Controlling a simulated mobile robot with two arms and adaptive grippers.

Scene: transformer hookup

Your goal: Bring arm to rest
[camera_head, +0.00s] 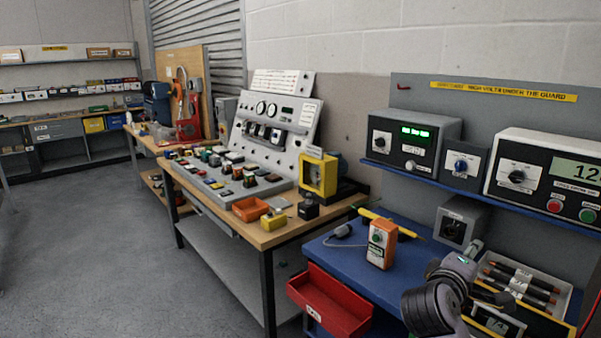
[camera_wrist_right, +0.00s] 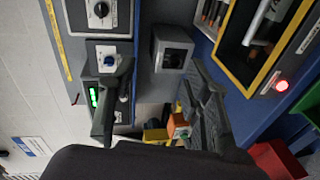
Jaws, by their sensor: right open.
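My right arm comes in at the lower right of the head view. Its gripper (camera_head: 476,288) is over the right end of the blue bench (camera_head: 375,275), near a tray of dark probes (camera_head: 518,283). In the right wrist view the two dark fingers of this gripper (camera_wrist_right: 163,98) stand wide apart with nothing between them. Beyond the fingers are a grey box with a dark window (camera_wrist_right: 172,55) and an orange tester (camera_wrist_right: 178,127). My left arm and gripper do not show.
The orange tester also stands on the blue bench in the head view (camera_head: 381,244), beside a yellow pen-like tool (camera_head: 380,218). A red bin (camera_head: 330,302) hangs at the bench front. Instrument boxes (camera_head: 413,140) fill the shelf above. Floor at left (camera_head: 90,250) is clear.

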